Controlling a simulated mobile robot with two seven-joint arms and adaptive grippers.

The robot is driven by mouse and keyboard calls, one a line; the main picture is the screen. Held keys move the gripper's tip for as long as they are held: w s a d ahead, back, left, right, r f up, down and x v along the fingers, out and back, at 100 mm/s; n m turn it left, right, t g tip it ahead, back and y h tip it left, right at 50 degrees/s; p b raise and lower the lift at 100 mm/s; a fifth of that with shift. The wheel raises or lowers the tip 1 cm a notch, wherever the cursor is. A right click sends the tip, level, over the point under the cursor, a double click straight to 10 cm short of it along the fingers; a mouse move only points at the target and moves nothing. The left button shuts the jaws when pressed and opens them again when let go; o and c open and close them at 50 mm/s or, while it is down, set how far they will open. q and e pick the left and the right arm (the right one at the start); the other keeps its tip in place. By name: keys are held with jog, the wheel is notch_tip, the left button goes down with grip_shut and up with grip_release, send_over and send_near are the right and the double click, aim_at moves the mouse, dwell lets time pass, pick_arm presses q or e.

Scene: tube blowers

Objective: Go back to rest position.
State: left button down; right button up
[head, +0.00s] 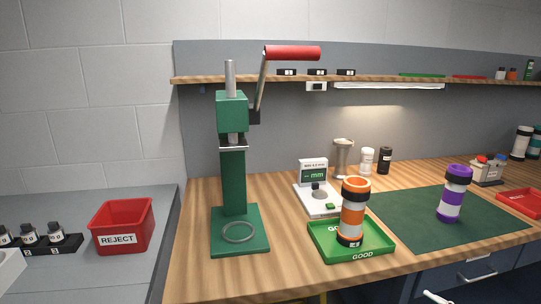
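Neither of my grippers shows in the head view. An orange tube blower (353,214) with white bands and a black base stands upright in the green tray marked GOOD (378,249). A purple and white tube blower (454,194) stands upright on the dark green mat (405,219). Neither blower has a gripper at it.
A green press (233,170) with a red-handled lever stands on the wooden bench left of a gauge (317,189). A red REJECT bin (121,227) sits on the grey side surface. A shelf (380,79) runs above. The mat's middle is clear.

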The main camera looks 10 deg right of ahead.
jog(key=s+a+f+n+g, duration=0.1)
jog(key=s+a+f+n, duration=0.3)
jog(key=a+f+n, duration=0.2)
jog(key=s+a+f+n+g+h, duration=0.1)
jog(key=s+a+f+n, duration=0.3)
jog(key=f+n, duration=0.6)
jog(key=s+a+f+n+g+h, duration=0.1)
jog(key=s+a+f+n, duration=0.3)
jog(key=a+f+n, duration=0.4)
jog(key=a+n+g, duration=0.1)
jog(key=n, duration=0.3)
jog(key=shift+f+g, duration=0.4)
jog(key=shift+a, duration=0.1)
